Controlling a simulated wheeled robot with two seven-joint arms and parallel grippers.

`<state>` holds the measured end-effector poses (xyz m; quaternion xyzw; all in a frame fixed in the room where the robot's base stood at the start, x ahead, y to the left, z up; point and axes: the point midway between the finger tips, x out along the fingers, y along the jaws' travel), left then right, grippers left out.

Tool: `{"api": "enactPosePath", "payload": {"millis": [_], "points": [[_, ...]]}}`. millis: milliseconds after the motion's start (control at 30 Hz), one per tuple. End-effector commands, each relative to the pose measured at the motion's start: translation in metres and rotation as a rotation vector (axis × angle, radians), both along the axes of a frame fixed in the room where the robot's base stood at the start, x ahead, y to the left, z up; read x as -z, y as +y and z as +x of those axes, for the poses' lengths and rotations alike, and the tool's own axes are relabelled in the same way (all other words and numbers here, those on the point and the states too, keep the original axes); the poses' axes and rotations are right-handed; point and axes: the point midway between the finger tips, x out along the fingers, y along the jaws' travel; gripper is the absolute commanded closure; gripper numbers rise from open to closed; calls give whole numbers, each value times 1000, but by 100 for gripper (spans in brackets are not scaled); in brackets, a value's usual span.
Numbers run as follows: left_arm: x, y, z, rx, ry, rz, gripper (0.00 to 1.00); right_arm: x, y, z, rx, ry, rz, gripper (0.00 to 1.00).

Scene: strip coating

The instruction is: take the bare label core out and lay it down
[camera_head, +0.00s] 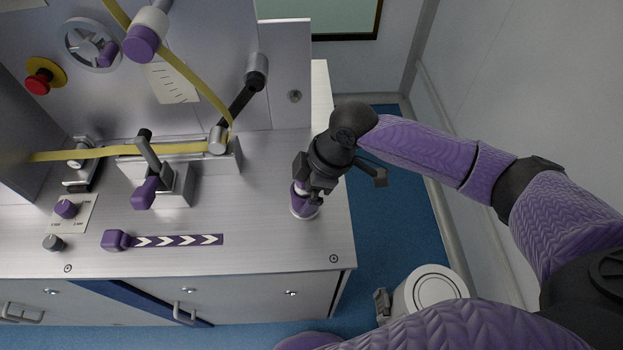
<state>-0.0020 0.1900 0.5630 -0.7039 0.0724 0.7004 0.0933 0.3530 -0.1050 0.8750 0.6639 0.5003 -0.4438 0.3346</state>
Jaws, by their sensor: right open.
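A small white and purple cylinder (304,208), which looks like the label core, stands on the metal counter near its right end. My right gripper (312,190) is right above it, pointing down, with its jaws open. The gripper hides the cylinder's upper part, and I cannot tell whether the fingers touch it. My left gripper is not in view.
A yellow strip (100,154) runs across the counter (255,240) and up past a white roller with a purple end (143,41). A purple-handled clamp (145,192), a slider knob (115,240) and a red stop button (38,84) are left. A white bin (434,289) stands on the floor.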

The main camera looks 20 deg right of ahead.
Motion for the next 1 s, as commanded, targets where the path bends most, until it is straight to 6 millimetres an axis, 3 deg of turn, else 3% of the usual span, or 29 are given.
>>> {"api": "enactPosePath", "payload": {"millis": [133,500,533,867,1000], "points": [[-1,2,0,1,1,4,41,-1,0,0,0,0,0,2],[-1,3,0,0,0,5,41,-1,0,0,1,0,0,80],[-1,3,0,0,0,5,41,-1,0,0,1,0,0,30],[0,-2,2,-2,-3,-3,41,-1,0,0,1,0,0,99],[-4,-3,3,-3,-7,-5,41,-4,0,0,1,-1,0,99]]}}
